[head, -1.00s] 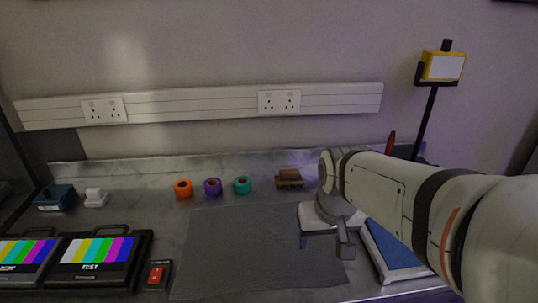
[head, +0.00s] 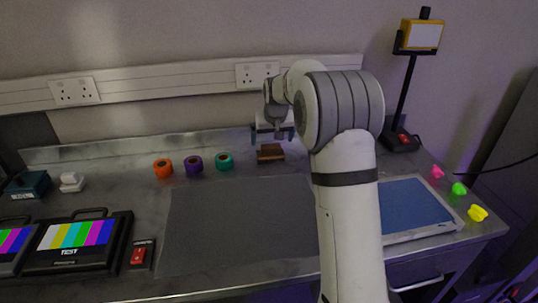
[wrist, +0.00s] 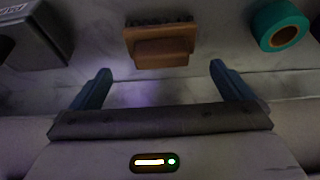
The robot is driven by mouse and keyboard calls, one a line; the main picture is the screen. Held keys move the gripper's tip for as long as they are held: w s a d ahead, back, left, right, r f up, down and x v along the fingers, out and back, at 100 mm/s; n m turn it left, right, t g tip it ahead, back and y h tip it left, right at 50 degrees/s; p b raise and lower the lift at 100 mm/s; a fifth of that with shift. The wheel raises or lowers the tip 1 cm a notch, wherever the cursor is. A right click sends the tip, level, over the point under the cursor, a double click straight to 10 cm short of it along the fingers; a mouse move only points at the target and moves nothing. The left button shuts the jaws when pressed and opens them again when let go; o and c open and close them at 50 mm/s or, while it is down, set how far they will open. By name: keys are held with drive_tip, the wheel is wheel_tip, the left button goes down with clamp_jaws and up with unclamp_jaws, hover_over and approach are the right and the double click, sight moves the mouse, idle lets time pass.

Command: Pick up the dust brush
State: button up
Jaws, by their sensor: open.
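The dust brush (head: 270,153) is a small brown wooden block at the back of the metal worktop, right of the tape rolls. In the wrist view the brush (wrist: 160,45) lies ahead of my fingertips, roughly centred between them, with dark bristles along its upper edge. My gripper (head: 272,136) is above and close to the brush in the head view. In the wrist view its two blue fingers (wrist: 160,80) are spread wide with nothing between them. The brush appears apart from both fingers.
Orange (head: 163,168), purple (head: 194,165) and teal (head: 224,161) tape rolls stand left of the brush. A dark box (wrist: 32,35) shows in the wrist view. A grey mat (head: 240,222) lies clear in front. A blue-topped panel (head: 415,205) lies to the right.

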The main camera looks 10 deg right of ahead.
sight(271, 144)
drive_tip(key=x, duration=0.6)
drive_tip(key=shift+w+a+f+p, duration=0.1)
drive_tip(key=shift+w+f+p, duration=0.05)
drive_tip(key=shift+f+p, duration=0.15)
drive_tip(key=shift+r, duration=0.1)
drive_tip(key=c, duration=0.8)
drive_tip(key=shift+c, duration=0.2)
wheel_tip(271, 144, up, 10)
